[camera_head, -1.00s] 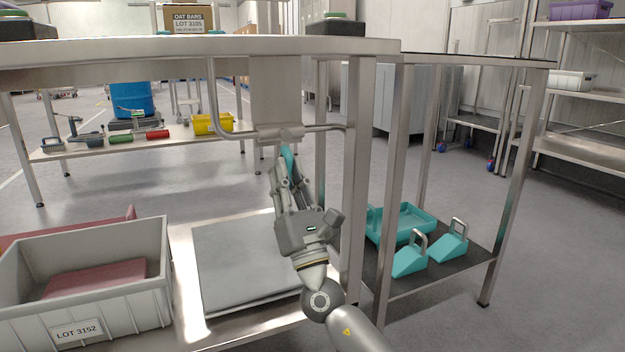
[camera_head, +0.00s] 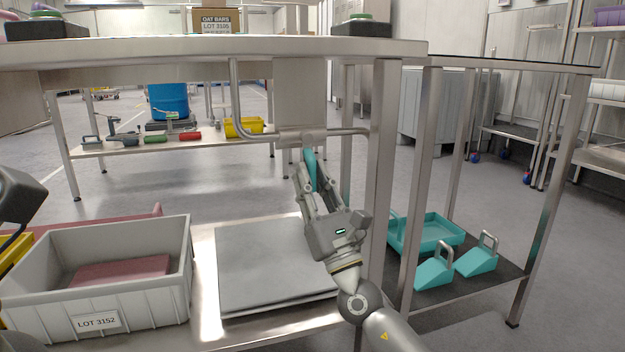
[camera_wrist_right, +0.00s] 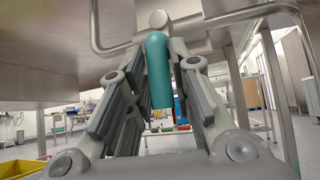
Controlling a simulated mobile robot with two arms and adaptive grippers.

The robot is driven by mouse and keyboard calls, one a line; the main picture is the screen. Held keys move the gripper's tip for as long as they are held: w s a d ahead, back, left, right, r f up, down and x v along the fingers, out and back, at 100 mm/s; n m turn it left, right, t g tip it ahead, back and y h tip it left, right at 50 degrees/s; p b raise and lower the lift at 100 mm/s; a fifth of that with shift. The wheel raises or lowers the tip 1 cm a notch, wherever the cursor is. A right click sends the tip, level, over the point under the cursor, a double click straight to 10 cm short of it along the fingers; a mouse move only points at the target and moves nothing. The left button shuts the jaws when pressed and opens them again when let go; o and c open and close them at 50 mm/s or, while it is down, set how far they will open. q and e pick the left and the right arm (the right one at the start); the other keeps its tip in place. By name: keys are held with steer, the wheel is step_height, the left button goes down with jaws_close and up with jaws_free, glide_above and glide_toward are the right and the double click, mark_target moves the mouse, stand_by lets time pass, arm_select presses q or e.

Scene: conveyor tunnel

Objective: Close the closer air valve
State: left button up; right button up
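The closer air valve has a teal handle (camera_head: 311,172) that hangs down from a metal fitting (camera_head: 301,137) on the pipe below the table edge. My right gripper (camera_head: 313,180) has one finger on each side of this handle. In the right wrist view the teal handle (camera_wrist_right: 159,70) lies between the two fingertips (camera_wrist_right: 160,62), very close to both. I cannot tell whether the fingers press on it. My left gripper's fingers are not seen; only a dark part, probably of my left arm, shows at the left edge.
The table top (camera_head: 190,47) lies above the gripper, and a table leg (camera_head: 381,150) stands close to its right. A grey bin (camera_head: 95,300) and a flat grey plate (camera_head: 275,275) are on the lower shelf. Teal wedges (camera_head: 433,274) are on the right shelf.

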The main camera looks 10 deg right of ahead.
steer(key=shift+o, duration=1.3)
steer(key=v, duration=1.2)
